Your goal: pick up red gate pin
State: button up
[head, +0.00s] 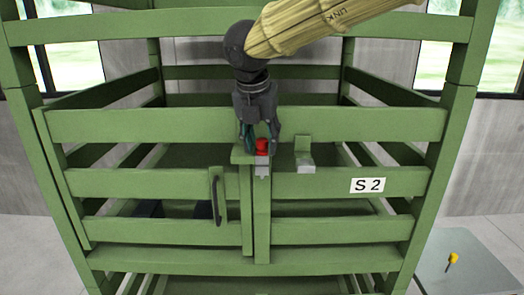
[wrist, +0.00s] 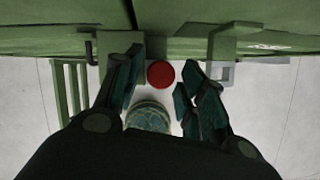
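The red gate pin (head: 262,146) stands at the front of the green slatted gate, in a grey metal latch (head: 262,168) near the top of the middle post. In the wrist view its round red head (wrist: 160,75) shows between my fingers. My gripper (head: 260,136) points down over the pin from above. In the wrist view my gripper (wrist: 163,66) is open, with a finger on each side of the red head and a visible gap on both sides. The lower part of the pin is hidden.
A green bracket with a grey metal end (head: 305,160) sits right of the pin. A dark handle (head: 216,196) is on the left gate panel. An "S 2" label (head: 367,185) is on the right. A small yellow object (head: 453,259) is on a grey surface at lower right.

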jog(key=c, duration=0.7)
jog(key=shift+r, duration=0.15)
